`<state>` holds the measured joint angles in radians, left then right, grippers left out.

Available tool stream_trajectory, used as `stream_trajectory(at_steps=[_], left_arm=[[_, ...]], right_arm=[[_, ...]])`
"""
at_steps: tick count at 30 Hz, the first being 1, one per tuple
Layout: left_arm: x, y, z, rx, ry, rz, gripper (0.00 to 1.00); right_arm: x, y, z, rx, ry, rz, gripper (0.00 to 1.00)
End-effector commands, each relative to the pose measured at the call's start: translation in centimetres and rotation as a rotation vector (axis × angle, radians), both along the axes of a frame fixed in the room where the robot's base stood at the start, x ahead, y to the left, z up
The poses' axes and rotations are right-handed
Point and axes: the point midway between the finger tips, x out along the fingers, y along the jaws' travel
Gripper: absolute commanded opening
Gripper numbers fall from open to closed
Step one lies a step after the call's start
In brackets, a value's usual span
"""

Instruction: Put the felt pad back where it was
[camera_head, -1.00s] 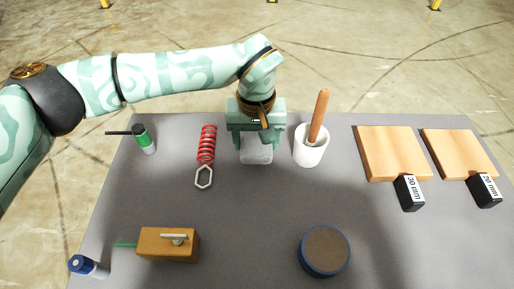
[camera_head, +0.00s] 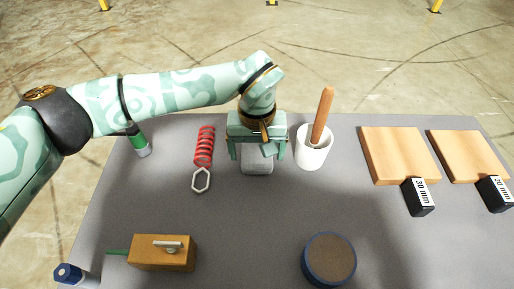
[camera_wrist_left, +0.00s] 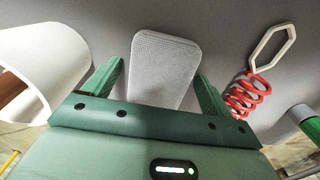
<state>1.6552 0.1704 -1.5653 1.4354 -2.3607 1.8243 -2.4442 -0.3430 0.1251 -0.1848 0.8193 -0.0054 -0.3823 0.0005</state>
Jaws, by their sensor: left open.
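A light grey pad with rounded corners and a fine mesh-like texture, which I take for the felt pad (camera_head: 257,167), lies on the grey table near its far edge. My left gripper (camera_head: 258,157) is over it, jaws open and pointing down. In the left wrist view the felt pad (camera_wrist_left: 165,65) shows between the two spread green fingers of the left gripper (camera_wrist_left: 160,70), with a gap at each side; its near end is hidden by the gripper. I cannot tell how high the fingertips are above the table. My right gripper is not in view.
A white cup (camera_head: 311,155) with a wooden handle stands close right of the gripper. A red spring with a hex ring (camera_head: 204,148) lies close left. Two wooden boards (camera_head: 398,155) are at right. A blue round puck (camera_head: 328,260) and wooden block (camera_head: 163,254) are nearer.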

Motion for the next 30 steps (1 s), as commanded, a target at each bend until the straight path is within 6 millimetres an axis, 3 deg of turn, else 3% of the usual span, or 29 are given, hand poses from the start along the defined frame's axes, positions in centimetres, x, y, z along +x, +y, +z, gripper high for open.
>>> stream_trajectory(at_steps=[5,18,24,30], left_arm=[[0.0,0.0,1.1,0.001,-0.003,0.0,0.85],[0.0,0.0,10.8,0.0,-0.007,0.002,0.85],[0.0,0.0,12.3,0.0,-0.001,0.0,0.85],[0.0,0.0,12.3,0.0,0.001,0.0,0.85]], right_arm=[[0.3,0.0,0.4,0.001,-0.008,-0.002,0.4],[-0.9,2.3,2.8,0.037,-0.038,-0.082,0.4],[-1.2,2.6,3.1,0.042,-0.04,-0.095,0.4],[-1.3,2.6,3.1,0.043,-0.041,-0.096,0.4]])
